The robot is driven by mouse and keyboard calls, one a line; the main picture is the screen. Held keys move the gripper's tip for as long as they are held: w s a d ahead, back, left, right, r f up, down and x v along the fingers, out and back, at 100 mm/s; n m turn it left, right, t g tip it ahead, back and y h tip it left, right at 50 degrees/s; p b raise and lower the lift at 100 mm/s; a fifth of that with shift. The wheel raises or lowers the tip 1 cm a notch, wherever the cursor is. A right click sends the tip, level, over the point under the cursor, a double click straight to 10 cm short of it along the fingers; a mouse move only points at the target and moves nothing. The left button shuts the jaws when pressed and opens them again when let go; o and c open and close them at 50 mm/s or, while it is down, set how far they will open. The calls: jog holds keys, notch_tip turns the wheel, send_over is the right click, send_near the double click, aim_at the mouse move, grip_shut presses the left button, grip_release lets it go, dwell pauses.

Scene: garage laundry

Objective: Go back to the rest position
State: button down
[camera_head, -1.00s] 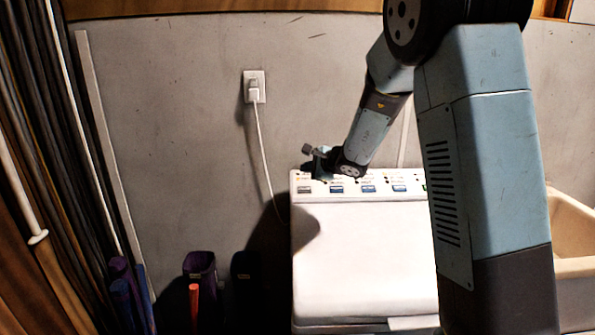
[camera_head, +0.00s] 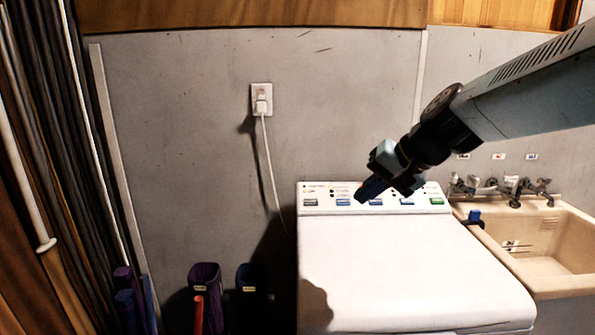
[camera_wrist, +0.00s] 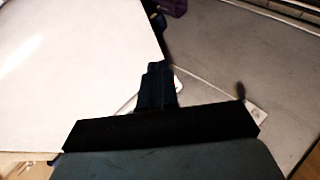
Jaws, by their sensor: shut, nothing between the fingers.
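My gripper (camera_head: 372,189) shows in the head view above the back part of the white washing machine (camera_head: 400,270), in front of its control panel. The fingers are together and nothing is held. In the wrist view my gripper (camera_wrist: 158,68) points away from the camera, with its fingers shut. The white top of the machine (camera_wrist: 70,60) lies to the left of the fingers there. My arm reaches in from the right in the head view and hides part of the wall.
A sink (camera_head: 545,265) with taps stands right of the machine. A plug with a cord sits in the wall outlet (camera_head: 261,92). A purple bin (camera_head: 205,275) and a dark blue bin (camera_head: 249,280) stand left of the machine. The wall space above the panel's left part is clear.

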jog(key=s+d+f+n+h, duration=0.1)
jog(key=s+d+n+h, duration=0.1)
jog(key=s+d+h, duration=0.4)
jog(key=s+d, duration=0.4)
jog(key=s, duration=0.2)
jog(key=shift+f+n+t, duration=0.15)
jog(key=shift+n+t, duration=0.15)
jog(key=shift+n, duration=0.1)
jog(key=shift+s, duration=0.1)
